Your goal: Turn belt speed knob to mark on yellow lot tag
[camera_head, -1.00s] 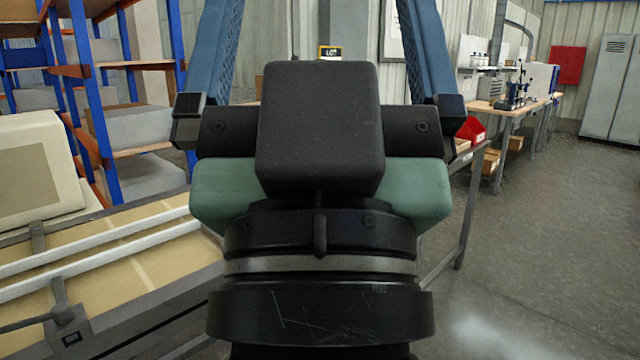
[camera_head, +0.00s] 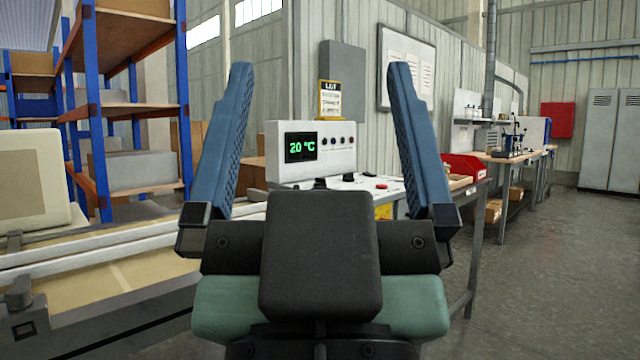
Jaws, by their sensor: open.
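My gripper (camera_head: 318,85) is open and empty, its two blue fingers pointing up and spread wide in the near foreground. A dark knob-like part (camera_head: 348,177) and a red button (camera_head: 382,186) sit on the white surface before the box. Which one is the belt speed knob I cannot tell.
A conveyor (camera_head: 130,282) with white rails runs along the left. Blue-and-orange shelving (camera_head: 90,120) stands behind it. A red bin (camera_head: 465,166) is on the bench right of the panel. The floor (camera_head: 560,270) at right is clear.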

